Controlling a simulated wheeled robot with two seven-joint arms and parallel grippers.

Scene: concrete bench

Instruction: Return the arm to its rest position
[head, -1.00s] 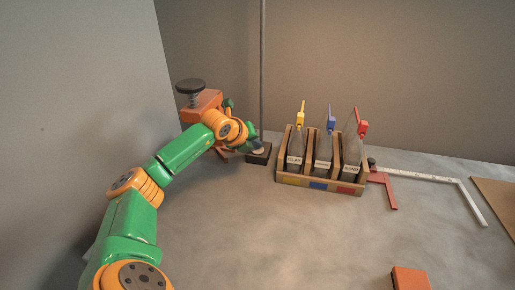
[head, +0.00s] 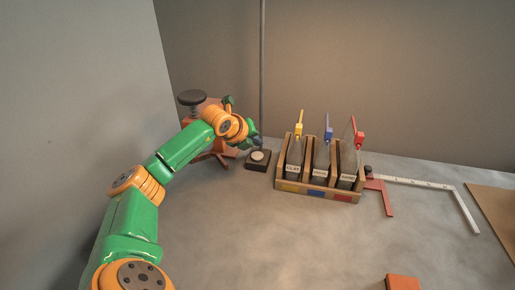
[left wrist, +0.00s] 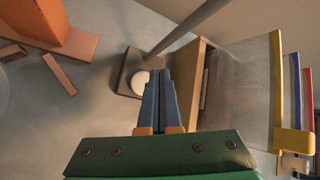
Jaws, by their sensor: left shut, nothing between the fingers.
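My left arm (head: 132,215), green and orange, reaches in from the left over the bench. My left gripper (head: 257,141) is at the arm's far end, in front of the pole and above a small black base with a pale disc (head: 258,157). In the left wrist view its blue fingers (left wrist: 161,72) are together with nothing between them. They point toward the black base (left wrist: 125,72) and lie just left of the wooden rack in that picture. My right gripper is in neither view.
The wooden rack (head: 320,194) holds three clear bags with yellow, blue and red clips (head: 359,138). An orange stand with a black round top (head: 191,97) is behind my arm. A thin pole (head: 262,70) rises at the back. A white L-shaped ruler (head: 462,208) lies right.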

